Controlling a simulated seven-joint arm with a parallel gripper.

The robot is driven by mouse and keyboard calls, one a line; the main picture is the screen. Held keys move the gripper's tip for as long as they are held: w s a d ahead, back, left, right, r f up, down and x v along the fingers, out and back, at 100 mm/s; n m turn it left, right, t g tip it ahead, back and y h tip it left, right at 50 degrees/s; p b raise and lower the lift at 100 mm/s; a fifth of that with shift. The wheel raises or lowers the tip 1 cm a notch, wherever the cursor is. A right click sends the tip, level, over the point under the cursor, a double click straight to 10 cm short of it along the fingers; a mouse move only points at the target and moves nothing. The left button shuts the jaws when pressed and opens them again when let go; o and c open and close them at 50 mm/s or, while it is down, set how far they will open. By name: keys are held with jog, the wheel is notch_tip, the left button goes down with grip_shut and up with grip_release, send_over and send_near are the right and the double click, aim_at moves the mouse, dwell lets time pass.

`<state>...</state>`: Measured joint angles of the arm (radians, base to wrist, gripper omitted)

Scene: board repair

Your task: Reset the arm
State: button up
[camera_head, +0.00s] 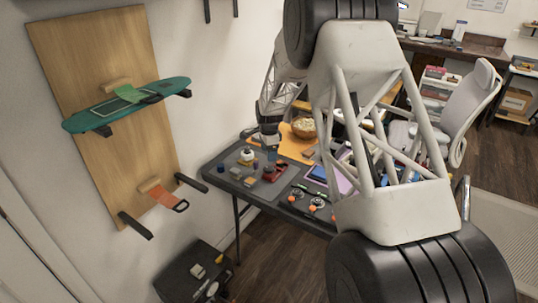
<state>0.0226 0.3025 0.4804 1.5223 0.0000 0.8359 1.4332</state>
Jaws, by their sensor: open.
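My arm fills the middle and right of the head view, with large black joints and pale lattice links. Its far link reaches down to the left over the work table (258,199). My gripper (270,153) is at the end of that link, pointing down above the left part of the table. It is small in the picture and looks open and empty. Its fingertips are hard to make out against the items below. The near arm links hide the right part of the table.
A green skateboard deck (128,104) rests on a wooden wall panel (78,52) at left. Tools, small parts, and a bowl (304,127) crowd the table. A dark low surface (173,276) stands below. A white chair (470,108) is at right.

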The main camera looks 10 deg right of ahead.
jog(key=s+a+r+n+t, duration=0.1)
jog(key=s+r+n, duration=0.7)
jog(key=s+r, duration=1.55)
jog(key=s+r+n+t, duration=0.1)
jog(key=s+n, duration=0.7)
jog(key=s, duration=2.6)
jog(key=shift+a+t, duration=0.3)
